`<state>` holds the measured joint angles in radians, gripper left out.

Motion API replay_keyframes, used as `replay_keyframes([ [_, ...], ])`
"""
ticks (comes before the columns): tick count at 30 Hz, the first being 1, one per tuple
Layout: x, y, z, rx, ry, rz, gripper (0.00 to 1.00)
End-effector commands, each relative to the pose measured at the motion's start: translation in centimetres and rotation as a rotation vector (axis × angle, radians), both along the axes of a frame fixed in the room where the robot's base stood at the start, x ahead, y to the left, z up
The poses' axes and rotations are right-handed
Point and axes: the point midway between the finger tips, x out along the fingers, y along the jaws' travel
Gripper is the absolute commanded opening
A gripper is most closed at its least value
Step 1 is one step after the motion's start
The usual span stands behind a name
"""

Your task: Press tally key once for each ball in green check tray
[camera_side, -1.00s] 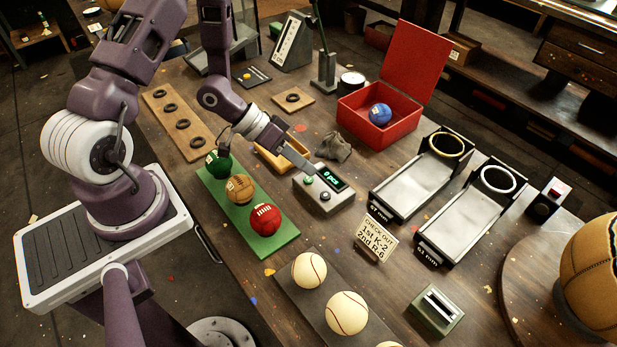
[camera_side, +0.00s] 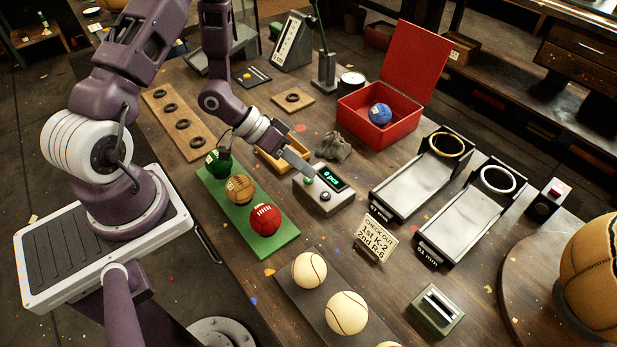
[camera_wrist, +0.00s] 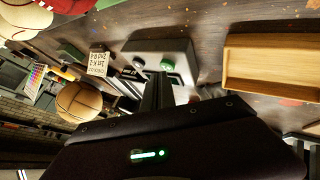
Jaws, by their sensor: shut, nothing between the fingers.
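The green check tray (camera_side: 281,240) holds a green ball (camera_side: 217,163), a tan ball (camera_side: 240,187) and a red ball (camera_side: 265,219) in a row. The tally counter (camera_side: 340,199) stands right of the tray. Its display (camera_side: 331,176) appears to read "0 pcs". It has a green key (camera_side: 309,181) and a pale key (camera_side: 325,196). My gripper (camera_side: 311,173) is shut and empty, its tips just above the counter near the green key. In the wrist view, the fingers (camera_wrist: 158,82) point at the counter (camera_wrist: 186,48), close to the green key (camera_wrist: 167,65); contact cannot be told.
A wooden tray (camera_wrist: 270,62) lies beside the counter, behind my gripper. A red open box (camera_side: 390,127) holds a blue ball (camera_side: 380,114). Two ring gauges (camera_side: 425,182) stand right. A check-out sign (camera_side: 376,237) and pale stitched balls (camera_side: 309,270) are in front.

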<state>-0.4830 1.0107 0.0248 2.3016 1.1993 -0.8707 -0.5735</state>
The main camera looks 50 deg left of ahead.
Motion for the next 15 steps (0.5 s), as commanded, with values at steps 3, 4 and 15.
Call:
replay_keyframes([
  [3, -0.01, -0.01, -0.02, 0.0, 0.0, 0.0, 0.0],
  [4, 0.0, -0.02, -0.05, 0.0, 0.0, 0.0, 0.0],
  [15, 0.0, -0.03, -0.48, -0.001, 0.0, -0.001, 0.0],
])
